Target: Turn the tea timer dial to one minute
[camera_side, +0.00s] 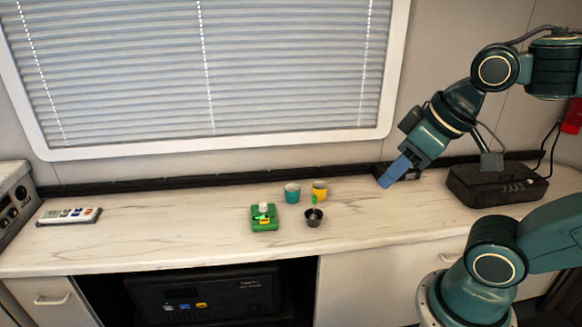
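A small green device (264,224) with a pale knob (263,207) on top and a yellow label lies on the counter, left of the cups. It looks like the tea timer; its dial marks are too small to read. My gripper (386,180) is at the back of the counter, well to the right of the green device and apart from it. Its blue fingers point down and left. I see them edge-on, so I cannot tell whether they are open or shut.
A black box (497,184) is at the right, a remote (69,216) at the left.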

